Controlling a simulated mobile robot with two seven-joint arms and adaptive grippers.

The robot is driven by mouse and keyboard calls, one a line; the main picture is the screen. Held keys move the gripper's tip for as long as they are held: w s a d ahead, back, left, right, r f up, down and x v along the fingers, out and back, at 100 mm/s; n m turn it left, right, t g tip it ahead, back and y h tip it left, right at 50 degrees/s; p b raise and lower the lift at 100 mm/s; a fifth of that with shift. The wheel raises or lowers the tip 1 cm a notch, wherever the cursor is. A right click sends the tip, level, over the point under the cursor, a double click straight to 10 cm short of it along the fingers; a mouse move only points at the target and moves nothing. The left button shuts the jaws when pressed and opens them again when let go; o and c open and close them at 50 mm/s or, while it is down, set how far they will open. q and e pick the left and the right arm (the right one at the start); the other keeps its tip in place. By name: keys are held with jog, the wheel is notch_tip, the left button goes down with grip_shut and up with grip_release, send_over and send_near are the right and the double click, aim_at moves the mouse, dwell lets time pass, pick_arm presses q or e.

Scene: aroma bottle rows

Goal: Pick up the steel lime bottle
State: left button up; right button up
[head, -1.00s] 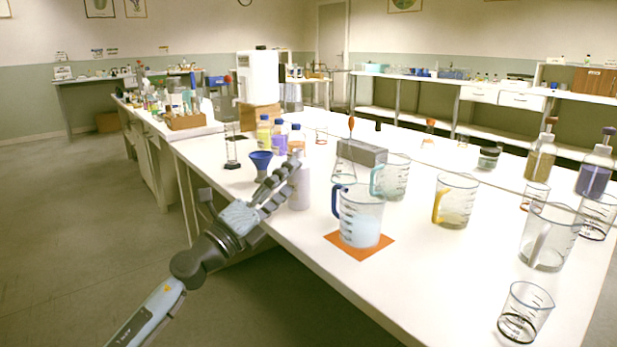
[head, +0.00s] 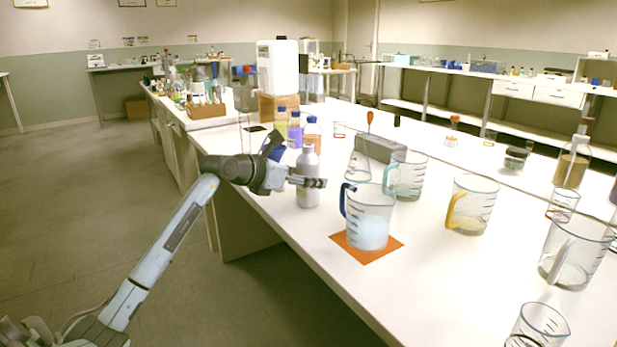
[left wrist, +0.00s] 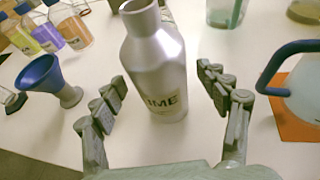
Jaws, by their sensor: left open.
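The steel lime bottle (head: 308,178) stands upright on the white bench near its front edge in the head view. In the left wrist view the silver bottle (left wrist: 157,75) shows a label ending in "IME". My left gripper (left wrist: 163,100) is open, with one finger on each side of the bottle and white bench visible between bottle and fingers. In the head view the left gripper (head: 310,182) overlaps the bottle's middle. My right gripper is not in view.
A blue-handled jug (head: 369,222) on an orange mat (head: 345,246) stands just right of the bottle. A blue funnel (left wrist: 45,80) is close on the left. Blue-capped bottles (head: 295,131) stand behind. A yellow-handled jug (head: 478,205) is farther right.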

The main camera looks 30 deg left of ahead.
pick_arm(q)
jog(key=shift+w+d+f, duration=0.15)
jog(key=shift+w+f, duration=0.2)
jog(key=shift+w, duration=0.3)
jog(key=shift+c, duration=0.5)
jog(key=shift+r, duration=0.1)
jog(key=c, duration=1.4)
